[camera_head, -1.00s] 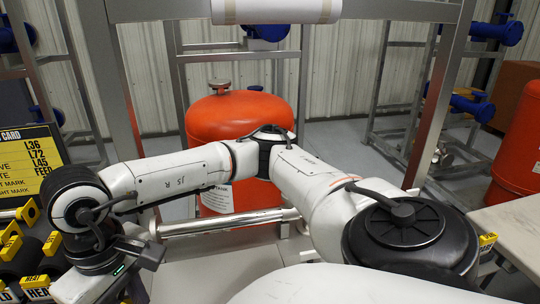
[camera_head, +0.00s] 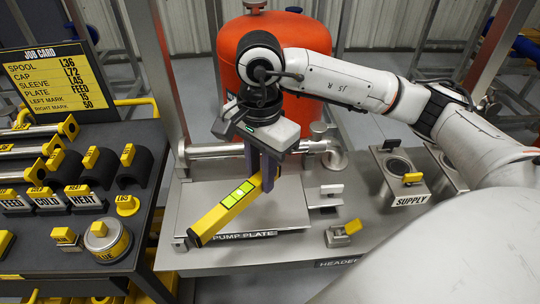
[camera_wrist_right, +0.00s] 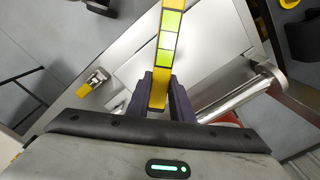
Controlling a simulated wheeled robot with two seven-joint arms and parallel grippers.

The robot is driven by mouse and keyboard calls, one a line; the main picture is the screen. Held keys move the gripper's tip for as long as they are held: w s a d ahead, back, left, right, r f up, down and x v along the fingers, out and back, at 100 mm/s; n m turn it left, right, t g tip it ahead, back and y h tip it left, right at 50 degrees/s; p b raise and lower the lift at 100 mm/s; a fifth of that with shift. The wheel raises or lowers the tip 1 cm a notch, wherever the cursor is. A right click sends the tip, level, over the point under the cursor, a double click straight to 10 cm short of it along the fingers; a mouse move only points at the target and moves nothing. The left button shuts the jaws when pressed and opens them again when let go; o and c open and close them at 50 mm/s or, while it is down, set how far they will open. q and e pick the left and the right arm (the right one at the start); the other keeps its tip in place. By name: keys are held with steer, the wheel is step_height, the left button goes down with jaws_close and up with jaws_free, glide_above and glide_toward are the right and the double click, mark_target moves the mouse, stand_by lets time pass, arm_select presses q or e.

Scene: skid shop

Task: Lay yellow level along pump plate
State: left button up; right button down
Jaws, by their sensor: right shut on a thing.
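The yellow level (camera_head: 226,207), with bright green windows and dark ends, is held in my right gripper (camera_head: 262,172). It slants across the pump plate (camera_head: 275,208) in the head view, its near end by the "PUMP PLATE" label. I cannot tell whether it touches the plate. In the right wrist view the level (camera_wrist_right: 168,45) runs up from between the two dark fingers of my right gripper (camera_wrist_right: 160,95), which are shut on it. The grey plate (camera_wrist_right: 205,30) lies beneath. My left gripper is not in view.
A dark rack (camera_head: 120,225) with yellow-tagged parts and a job card (camera_head: 62,85) stand at left. A steel pipe (camera_head: 215,150) runs behind the plate, before a red tank (camera_head: 235,50). Brackets (camera_head: 325,196) and a "SUPPLY" box (camera_head: 403,178) stand to the right.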

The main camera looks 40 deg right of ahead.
steer(key=m, duration=0.2)
steer(key=d+m, duration=0.1)
steer(key=m, duration=0.1)
steer(key=w+d+m, duration=0.1)
steer(key=m, duration=0.2)
steer(key=shift+r+p, duration=0.2)
steer(key=shift+p, duration=0.1)
steer(key=shift+w+d+m, duration=0.15)
steer(key=shift+d+m, duration=0.15)
steer(key=shift+m, duration=0.5)
steer(key=shift+f, duration=0.15)
steer(key=shift+f+b, duration=1.35)
steer(key=shift+f, duration=0.8)
steer(key=shift+b, duration=0.3)
steer(key=shift+f, duration=0.2)
steer(key=shift+f+b, duration=0.9)
steer(key=shift+b, duration=0.15)
steer(key=shift+f, duration=0.15)
